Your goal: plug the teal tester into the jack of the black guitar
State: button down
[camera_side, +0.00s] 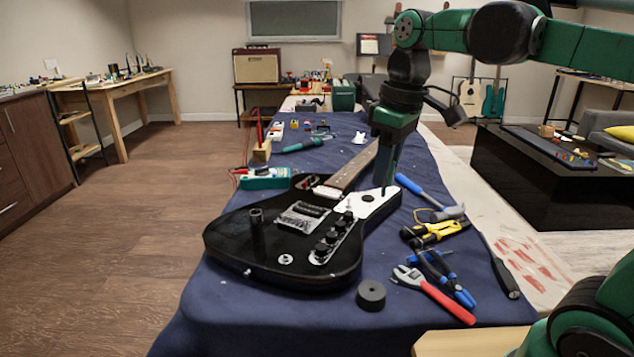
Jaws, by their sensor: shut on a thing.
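The black guitar (270,245) lies flat on the blue cloth, its body towards me and its neck pointing away. A small dark round spot, perhaps the jack (367,198), shows on its white plate (380,203). My gripper (387,150) points down over the right side of the body by the neck. It is shut on a dark teal upright thing that looks like the teal tester (384,174). The lower end is close to the white plate, just right of the dark spot. I cannot tell whether it touches; the fingers and tester blend together.
Right of the guitar lie a blue-handled hammer (423,190), yellow pliers (432,232), blue pliers (445,278) and a red-handled wrench (445,302). A black roll (371,294) sits in front. A teal meter (265,178) and a green-handled tool (300,145) lie left of the neck.

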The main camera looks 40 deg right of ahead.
jog(key=shift+r, duration=1.95)
jog(key=shift+w, duration=0.1)
jog(key=shift+w+a+f, duration=1.15)
jog(key=shift+w+f, duration=1.2)
jog(key=shift+f, duration=0.75)
jog(key=shift+w+a+f, duration=1.15)
jog(key=shift+w+f, duration=1.2)
jog(key=shift+f, duration=0.75)
jog(key=shift+w+a+f, duration=1.15)
jog(key=shift+w+f, duration=1.2)
jog(key=shift+f, duration=0.75)
jog(key=shift+f, duration=1.45)
jog(key=c, duration=0.5)
grip_release()
